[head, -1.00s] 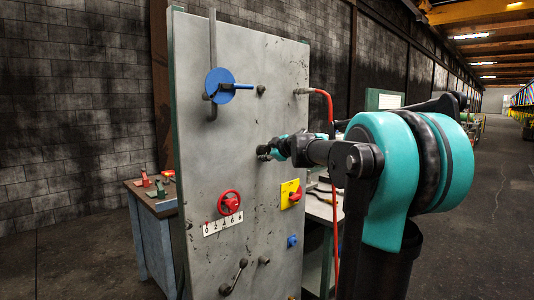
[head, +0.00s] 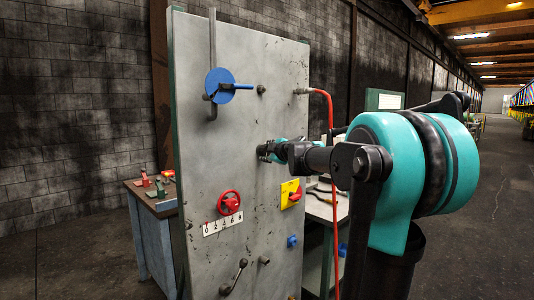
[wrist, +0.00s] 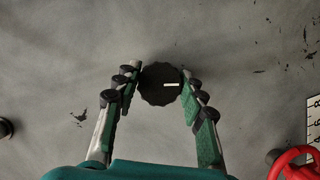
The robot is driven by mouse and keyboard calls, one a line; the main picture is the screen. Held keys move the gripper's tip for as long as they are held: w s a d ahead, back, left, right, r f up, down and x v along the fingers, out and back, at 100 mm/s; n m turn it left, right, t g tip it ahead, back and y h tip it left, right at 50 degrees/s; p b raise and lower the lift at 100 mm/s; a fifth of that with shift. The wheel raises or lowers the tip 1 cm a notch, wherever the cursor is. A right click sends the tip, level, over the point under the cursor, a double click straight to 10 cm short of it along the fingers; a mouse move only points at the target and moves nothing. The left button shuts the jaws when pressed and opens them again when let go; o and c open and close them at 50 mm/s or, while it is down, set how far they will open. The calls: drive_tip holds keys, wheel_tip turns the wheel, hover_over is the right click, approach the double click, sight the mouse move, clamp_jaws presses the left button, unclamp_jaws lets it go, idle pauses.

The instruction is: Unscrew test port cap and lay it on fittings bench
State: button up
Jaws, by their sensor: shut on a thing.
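The test port cap (wrist: 161,83) is a dark round cap with a scalloped rim and a short white mark, on the face of the grey panel (head: 232,125). My gripper (wrist: 163,86) is shut on it, with one finger at each side. In the head view my gripper (head: 264,151) is at the middle of the panel and hides the cap. A bench (head: 134,185) with small red and green items stands behind the panel at the left. A pale-topped bench (head: 327,211) stands behind it at the right. I cannot tell which is the fittings bench.
The panel carries a blue disc (head: 218,86) with a lever, a red handwheel (head: 229,203) above a number scale (head: 223,223), a yellow-backed red knob (head: 291,194) and a crank (head: 234,277). A red hose (head: 331,112) hangs at its right edge. The floor at right is open.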

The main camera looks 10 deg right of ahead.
drive_tip(key=shift+n+t, duration=0.3)
drive_tip(key=shift+n, duration=0.3)
drive_tip(key=shift+n+t, duration=0.4)
drive_tip(key=shift+n, duration=0.5)
